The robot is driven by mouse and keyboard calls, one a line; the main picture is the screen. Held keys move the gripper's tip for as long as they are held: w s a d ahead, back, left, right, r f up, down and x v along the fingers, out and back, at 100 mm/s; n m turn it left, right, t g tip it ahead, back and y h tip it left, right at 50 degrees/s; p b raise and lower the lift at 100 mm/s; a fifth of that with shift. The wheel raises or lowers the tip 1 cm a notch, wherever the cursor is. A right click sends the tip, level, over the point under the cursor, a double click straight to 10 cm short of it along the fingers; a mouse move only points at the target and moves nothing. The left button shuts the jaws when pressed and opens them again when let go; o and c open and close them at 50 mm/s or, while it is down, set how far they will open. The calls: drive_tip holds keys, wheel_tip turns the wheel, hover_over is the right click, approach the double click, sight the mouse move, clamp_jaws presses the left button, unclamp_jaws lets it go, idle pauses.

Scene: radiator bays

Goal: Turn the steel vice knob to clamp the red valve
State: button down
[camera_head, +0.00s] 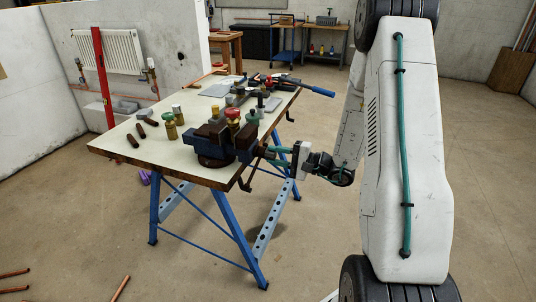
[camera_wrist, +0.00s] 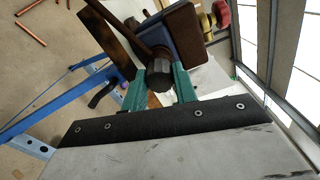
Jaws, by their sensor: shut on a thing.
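The vice (camera_head: 208,147), blue with dark brown jaws, sits at the front right corner of the workbench; part of it also shows in the wrist view (camera_wrist: 187,36). The red-capped valve (camera_head: 232,114) stands upright at the vice jaws; whether the jaws touch it is hidden. Its red cap shows at the top right of the wrist view (camera_wrist: 221,14). My gripper (camera_head: 270,150) is at the outer end of the vice screw. In the wrist view, its green fingers (camera_wrist: 160,74) are shut on the dark steel knob (camera_wrist: 159,77), one on each side.
The workbench (camera_head: 110,148) has blue trestle legs. Brass fittings (camera_head: 170,125), dark cylinders (camera_head: 142,130) and a blue-handled tool (camera_head: 318,91) lie on it. A radiator (camera_head: 108,50) hangs behind. Copper pipes (camera_head: 120,288) lie on the otherwise open floor in front.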

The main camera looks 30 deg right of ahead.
drive_tip(key=m, duration=1.6)
drive_tip(key=shift+s+m, duration=0.1)
drive_tip(key=shift+m, duration=0.2)
drive_tip(key=c, duration=1.3)
unclamp_jaws()
drive_tip(key=shift+d, duration=0.15)
